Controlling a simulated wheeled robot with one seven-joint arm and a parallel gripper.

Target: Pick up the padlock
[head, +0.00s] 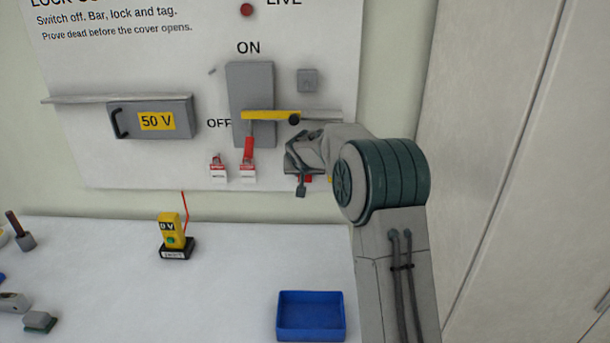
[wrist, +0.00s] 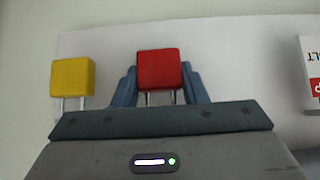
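In the wrist view a red padlock (wrist: 158,69) shows between the two fingers of my gripper (wrist: 160,88), with its metal shackle partly hidden behind the gripper body. The fingers stand close along both sides of the red body; I cannot tell whether they touch it. In the head view my gripper (head: 300,180) is low on the wall board, right of the red lockout tags. A small part of the red padlock (head: 309,179) shows beside a finger. A yellow padlock (wrist: 72,78) hangs next to it; only a sliver of it shows in the head view (head: 330,179).
The switch box (head: 252,88) with its yellow bar (head: 268,115) is just above and left of my gripper. Red and white tags (head: 248,172) hang nearby. Below, the bench holds a blue tray (head: 311,312) and a yellow tester (head: 173,232). The bench between them is clear.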

